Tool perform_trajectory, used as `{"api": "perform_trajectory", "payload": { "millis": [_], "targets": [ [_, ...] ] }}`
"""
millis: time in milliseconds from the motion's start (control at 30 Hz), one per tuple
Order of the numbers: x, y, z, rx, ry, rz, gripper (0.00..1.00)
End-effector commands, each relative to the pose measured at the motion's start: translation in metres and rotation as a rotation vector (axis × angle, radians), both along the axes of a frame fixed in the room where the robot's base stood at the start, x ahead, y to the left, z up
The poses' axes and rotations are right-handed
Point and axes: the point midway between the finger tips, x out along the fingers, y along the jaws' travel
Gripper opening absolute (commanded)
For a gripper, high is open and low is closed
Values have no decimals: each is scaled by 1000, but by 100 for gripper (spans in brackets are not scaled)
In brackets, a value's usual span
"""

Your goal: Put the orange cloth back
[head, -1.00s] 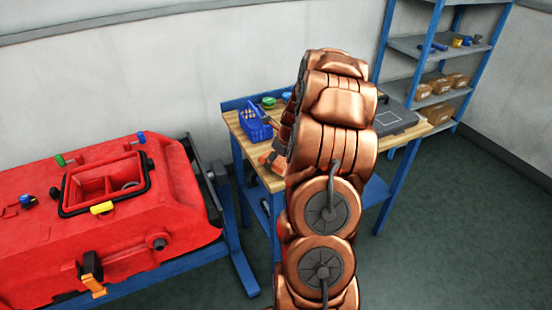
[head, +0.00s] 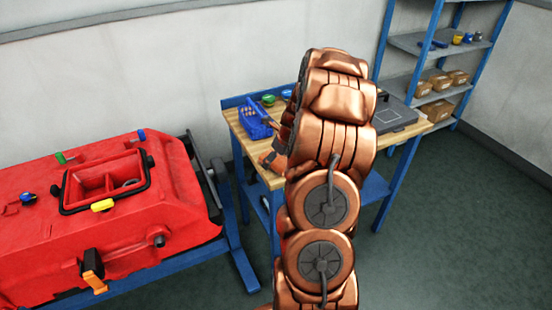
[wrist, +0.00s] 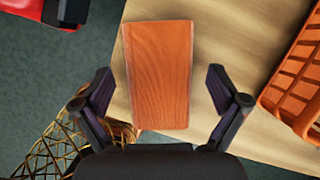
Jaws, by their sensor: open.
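The orange cloth (wrist: 158,85) shows in the wrist view as a flat, upright rectangle over the wooden workbench top (wrist: 222,50), close to its edge. My gripper (wrist: 160,74) is open, with one finger on each side of the cloth and a gap to both. I cannot tell how far above the cloth the fingers are. In the head view my copper-coloured arm covers the middle of the workbench (head: 248,136) and hides most of my gripper.
An orange basket (wrist: 298,80) is close to my right finger in the wrist view. A gold lattice (wrist: 55,145) is at lower left. A blue basket (head: 255,125) and grey case (head: 397,117) are on the bench. A red tank (head: 120,225) stands left.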

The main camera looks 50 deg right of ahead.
Motion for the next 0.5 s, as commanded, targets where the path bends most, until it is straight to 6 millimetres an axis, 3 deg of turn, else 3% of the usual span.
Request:
{"api": "perform_trajectory", "payload": {
  "millis": [267, 500],
  "targets": [
    [-5, -1, 16, -2, -2, 0, 97],
    [-20, -3, 49, -4, -3, -1, 97]
  ]
}}
